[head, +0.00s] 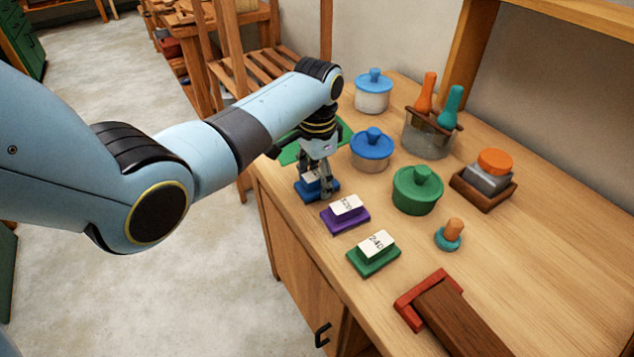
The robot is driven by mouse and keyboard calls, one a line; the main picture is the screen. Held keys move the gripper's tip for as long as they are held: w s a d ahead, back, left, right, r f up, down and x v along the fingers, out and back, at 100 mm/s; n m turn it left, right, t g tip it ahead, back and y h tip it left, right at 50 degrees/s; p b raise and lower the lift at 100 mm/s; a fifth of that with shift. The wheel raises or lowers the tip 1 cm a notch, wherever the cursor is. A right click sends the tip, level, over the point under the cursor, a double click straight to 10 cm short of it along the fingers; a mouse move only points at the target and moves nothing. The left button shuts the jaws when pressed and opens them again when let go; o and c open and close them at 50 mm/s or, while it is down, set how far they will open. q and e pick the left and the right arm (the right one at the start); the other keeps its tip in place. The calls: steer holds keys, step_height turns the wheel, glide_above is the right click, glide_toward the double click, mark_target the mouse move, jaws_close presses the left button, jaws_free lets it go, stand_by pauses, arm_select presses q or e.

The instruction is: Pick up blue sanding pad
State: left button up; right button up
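The blue sanding pad (325,195) lies near the left front edge of the wooden workbench, with a pale label block on top that is partly hidden by my fingers. My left gripper (315,190) points down right over it, with its fingers at the pad's upper block. I cannot tell from this view whether the fingers are closed on it. The pad appears to be on or very close to the bench top. My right gripper is not in view.
A purple pad (345,218) and a green pad (373,258) lie in line nearer the front. A blue-lidded pot (371,158) and a green pot (417,195) stand to the right. A green mat (291,154) lies behind my gripper. A red-ended wooden tool (455,318) lies in front.

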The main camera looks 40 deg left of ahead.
mark_target(317, 173)
arm_select(q)
steer(key=c, duration=0.7)
steer(key=shift+w+r, duration=0.1)
steer(key=shift+r, duration=0.4)
step_height(317, 173, up, 3)
steer(key=shift+f, duration=0.15)
steer(key=w+d+r+b, duration=0.1)
steer(key=d+r, duration=0.6)
steer(key=d, duration=0.4)
steer(key=shift+w+d+r, duration=0.15)
steer(key=shift+d+r, duration=0.05)
steer(key=shift+d, duration=0.1)
steer(key=o, duration=0.7)
steer(key=c, duration=0.5)
steer(key=shift+c, duration=0.2)
